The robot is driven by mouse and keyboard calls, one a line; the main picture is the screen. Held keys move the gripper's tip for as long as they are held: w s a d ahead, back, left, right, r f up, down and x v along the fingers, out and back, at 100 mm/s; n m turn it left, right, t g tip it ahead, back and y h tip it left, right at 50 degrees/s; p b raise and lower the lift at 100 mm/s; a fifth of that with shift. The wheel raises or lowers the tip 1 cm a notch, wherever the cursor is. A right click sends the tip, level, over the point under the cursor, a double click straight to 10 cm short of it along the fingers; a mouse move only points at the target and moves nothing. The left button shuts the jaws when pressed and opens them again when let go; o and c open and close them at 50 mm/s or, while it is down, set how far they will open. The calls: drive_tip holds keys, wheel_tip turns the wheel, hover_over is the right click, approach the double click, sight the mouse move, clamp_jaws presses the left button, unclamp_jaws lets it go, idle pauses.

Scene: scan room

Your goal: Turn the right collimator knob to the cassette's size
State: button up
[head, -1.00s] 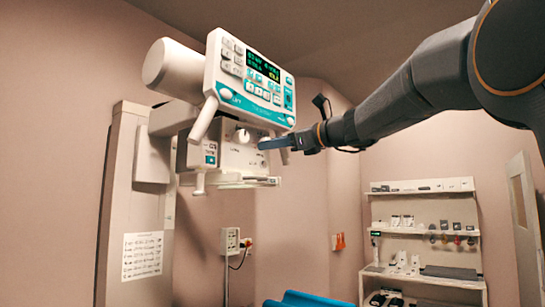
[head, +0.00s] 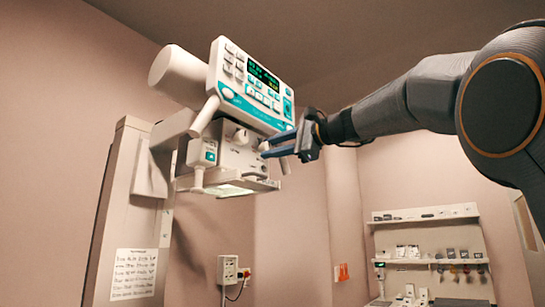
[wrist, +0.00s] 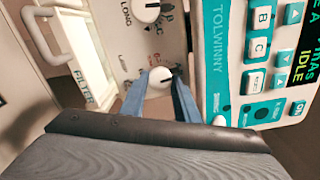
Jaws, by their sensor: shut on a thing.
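The white right collimator knob (wrist: 158,82) sits between my gripper's blue fingers (wrist: 159,94) in the wrist view. My gripper (head: 267,150) is shut on this knob at the collimator's front face (head: 232,157) in the head view. The knob's pointer and much of its scale are hidden by the fingers. The other white knob (wrist: 147,10), with LONG printed beside it, is apart from my fingers; it also shows in the head view (head: 241,137). I see no cassette.
The teal and white control panel (head: 252,84) hangs just above the knobs, close to my fingers; it also shows in the wrist view (wrist: 258,60). A handle (wrist: 45,35) stands out beside the filter window. Shelves (head: 430,245) stand at the back right.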

drive_tip(key=shift+n+b, duration=0.45)
drive_tip(key=shift+n, duration=0.25)
drive_tip(key=o, duration=1)
drive_tip(key=shift+o, duration=0.2)
drive_tip(key=b+v, duration=0.2)
drive_tip(key=v, duration=0.5)
drive_tip(key=shift+s+d, duration=0.25)
drive_tip(key=shift+d, duration=0.05)
